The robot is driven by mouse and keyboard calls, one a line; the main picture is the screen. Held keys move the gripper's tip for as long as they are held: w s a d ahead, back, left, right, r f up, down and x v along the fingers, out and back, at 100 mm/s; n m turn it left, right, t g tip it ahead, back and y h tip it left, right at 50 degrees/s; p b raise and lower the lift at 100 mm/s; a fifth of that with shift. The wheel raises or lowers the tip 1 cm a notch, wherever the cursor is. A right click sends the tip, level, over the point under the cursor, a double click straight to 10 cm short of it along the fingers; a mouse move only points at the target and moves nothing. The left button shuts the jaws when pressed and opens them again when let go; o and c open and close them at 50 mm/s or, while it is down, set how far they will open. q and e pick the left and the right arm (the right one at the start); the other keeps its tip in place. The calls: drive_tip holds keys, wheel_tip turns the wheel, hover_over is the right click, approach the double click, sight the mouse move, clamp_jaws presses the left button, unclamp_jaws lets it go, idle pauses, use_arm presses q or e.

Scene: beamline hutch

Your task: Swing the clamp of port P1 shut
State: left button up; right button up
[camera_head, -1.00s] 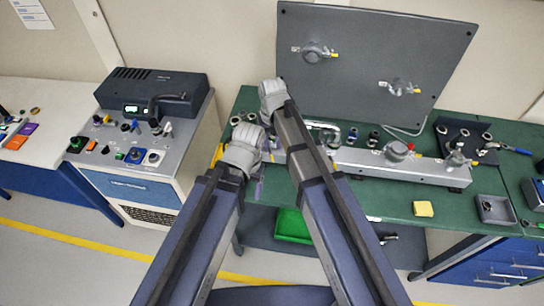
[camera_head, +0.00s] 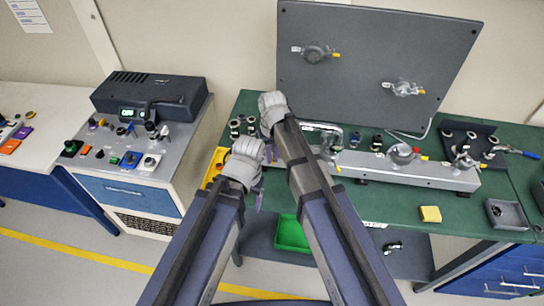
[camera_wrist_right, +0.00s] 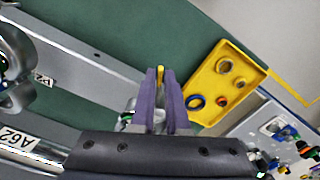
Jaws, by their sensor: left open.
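A silver manifold bar (camera_head: 405,172) lies on the green bench, with round silver clamped ports along it. Port labels are too small to read in the head view, so I cannot tell which is P1. My right gripper (camera_head: 270,112), the upper one, is over the bar's left end. In the right wrist view, its purple fingers (camera_wrist_right: 160,92) are close together around a slim yellow-tipped handle (camera_wrist_right: 160,75), next to a partly hidden silver fitting (camera_wrist_right: 129,115). My left gripper (camera_head: 247,160) hangs lower, open, before the bench's front edge.
A grey upright panel (camera_head: 365,85) with two yellow-tipped clamps stands behind the bar. A yellow tray (camera_wrist_right: 211,62) with rings is near the right gripper. A yellow block (camera_head: 430,214), grey tray (camera_head: 508,222) and green bin (camera_head: 290,235) are also around. A control cabinet (camera_head: 135,190) stands left.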

clamp_jaws()
idle(0.9)
drive_tip(key=shift+d, duration=0.1)
drive_tip(key=w+d+n, duration=0.4)
drive_tip(key=d+n, duration=0.3)
drive_tip(key=n, duration=0.1)
drive_tip(key=shift+w+n, duration=0.3)
drive_tip(key=shift+w, duration=0.05)
idle(0.4)
idle(0.3)
drive_tip(key=shift+o, duration=2.3)
unclamp_jaws()
